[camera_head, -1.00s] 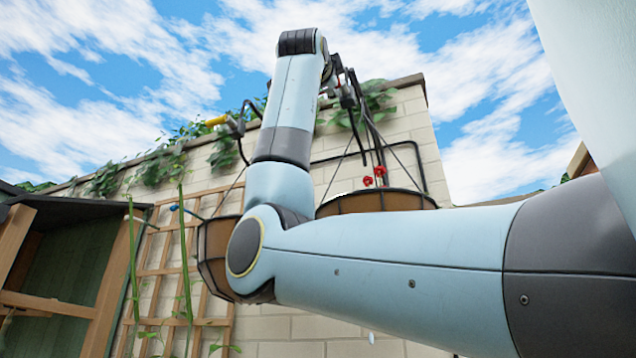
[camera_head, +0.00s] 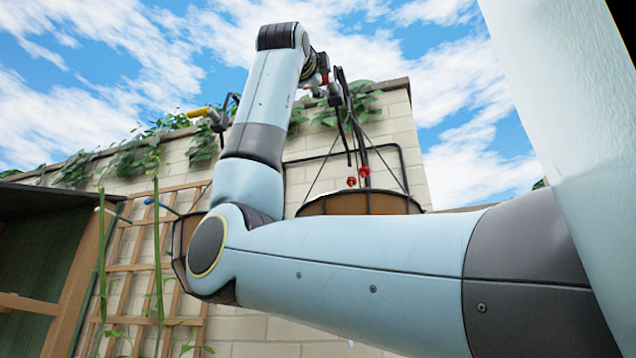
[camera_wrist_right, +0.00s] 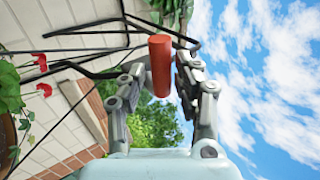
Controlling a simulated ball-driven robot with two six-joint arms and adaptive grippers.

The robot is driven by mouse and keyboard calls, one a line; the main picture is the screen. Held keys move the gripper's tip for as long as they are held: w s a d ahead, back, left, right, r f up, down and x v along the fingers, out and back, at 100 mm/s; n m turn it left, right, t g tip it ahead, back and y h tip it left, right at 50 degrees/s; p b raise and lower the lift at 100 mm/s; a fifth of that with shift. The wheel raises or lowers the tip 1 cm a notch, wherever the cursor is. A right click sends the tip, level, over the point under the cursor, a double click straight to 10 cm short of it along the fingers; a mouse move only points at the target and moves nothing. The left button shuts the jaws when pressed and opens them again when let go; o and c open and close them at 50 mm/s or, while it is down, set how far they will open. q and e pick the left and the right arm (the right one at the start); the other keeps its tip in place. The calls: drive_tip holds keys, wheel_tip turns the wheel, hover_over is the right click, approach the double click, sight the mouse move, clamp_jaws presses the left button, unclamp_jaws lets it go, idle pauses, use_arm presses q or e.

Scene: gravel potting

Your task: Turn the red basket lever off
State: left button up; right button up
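The red lever (camera_wrist_right: 160,65) is a short red cylinder standing between the two fingers of my right gripper (camera_wrist_right: 160,80) in the right wrist view. Narrow gaps seem to show on both sides of it, so the fingers look open around it rather than pressed on it. In the head view my right gripper (camera_head: 332,94) is up by the wall top, with a bit of the red lever (camera_head: 324,78) showing beside it. The hanging basket (camera_head: 365,204) with red flowers (camera_head: 358,175) hangs below. My left gripper is not in view.
A yellow lever (camera_head: 201,112) sits on the wall to the left, and a blue lever (camera_head: 149,201) is lower by a wooden trellis (camera_head: 112,260). Black pipes (camera_wrist_right: 85,50) run close to the red lever. Vines hang over the brick wall's top; open sky is above.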

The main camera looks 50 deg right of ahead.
drive_tip(key=shift+o, duration=0.7)
drive_tip(key=v, duration=1.2)
